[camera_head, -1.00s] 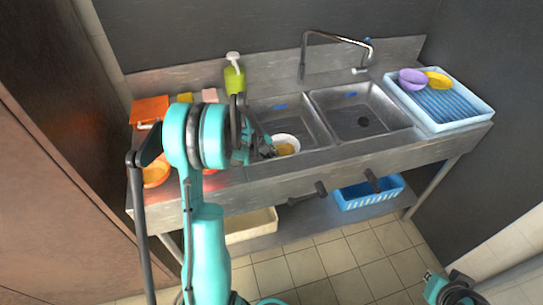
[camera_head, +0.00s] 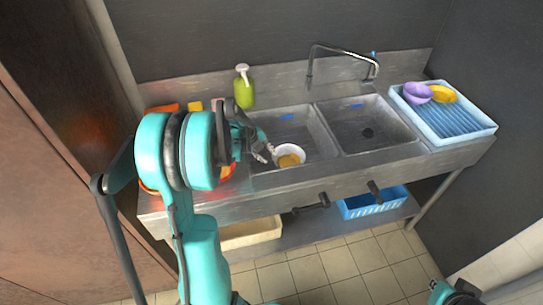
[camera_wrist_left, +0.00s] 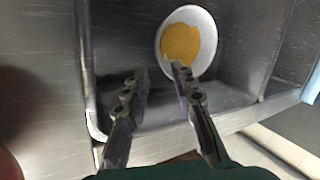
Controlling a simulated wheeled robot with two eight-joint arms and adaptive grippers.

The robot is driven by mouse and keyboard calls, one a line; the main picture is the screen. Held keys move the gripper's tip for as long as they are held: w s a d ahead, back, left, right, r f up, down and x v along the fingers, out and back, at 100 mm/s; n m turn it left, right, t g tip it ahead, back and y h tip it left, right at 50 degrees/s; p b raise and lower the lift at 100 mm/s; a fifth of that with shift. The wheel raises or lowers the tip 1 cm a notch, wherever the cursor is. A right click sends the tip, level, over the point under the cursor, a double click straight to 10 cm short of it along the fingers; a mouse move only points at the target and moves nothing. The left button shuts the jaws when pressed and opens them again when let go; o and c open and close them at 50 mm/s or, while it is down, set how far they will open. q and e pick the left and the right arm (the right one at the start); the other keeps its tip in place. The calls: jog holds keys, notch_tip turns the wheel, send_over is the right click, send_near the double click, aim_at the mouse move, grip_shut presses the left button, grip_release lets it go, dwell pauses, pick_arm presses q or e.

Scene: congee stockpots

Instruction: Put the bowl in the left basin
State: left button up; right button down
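The white bowl (camera_head: 289,152) with yellow-orange contents rests tilted in the left basin (camera_head: 318,135), near its front left corner. It also shows in the left wrist view (camera_wrist_left: 187,42), just beyond the fingertips. My left gripper (camera_head: 265,153) is at the left edge of that basin, beside the bowl. In the left wrist view my left gripper (camera_wrist_left: 158,72) has its fingers spread, with nothing between them; the right finger's tip overlaps the bowl's rim in the picture, and contact cannot be told. My right gripper (camera_head: 462,297) is at the bottom right corner, its fingers mostly cut off.
The right basin (camera_head: 390,143) is empty. A blue-white drying tray (camera_head: 475,130) holds a purple bowl (camera_head: 417,92) and a yellow one (camera_head: 441,94). A green soap bottle (camera_head: 244,90) and the faucet (camera_head: 343,52) stand behind. Orange items lie on the left counter, partly hidden by my arm.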

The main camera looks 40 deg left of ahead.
pick_arm(q)
jog(key=d+r+n, duration=0.1)
jog(key=d, duration=0.1)
jog(key=s+d+r+n, duration=0.1)
jog(key=d+r, duration=0.1)
jog(key=s+d+r+n, duration=0.1)
jog(key=d+r+n, duration=0.1)
jog(key=shift+s+d+r, duration=0.1)
jog(key=shift+d+r, duration=0.05)
jog(key=shift+d, duration=0.2)
jog(key=s+d+r+n+t+y, duration=0.1)
jog(key=s+d+r+n, duration=0.1)
jog(key=s+d+n, duration=0.5)
jog(key=s+d+r+n+t, duration=0.1)
jog(key=s+d+r+n, duration=0.2)
jog(key=s+d+n, duration=0.5)
jog(key=d+n, duration=0.2)
jog(key=n, duration=0.1)
jog(key=shift+s+y, duration=0.15)
jog(key=shift+y, duration=0.25)
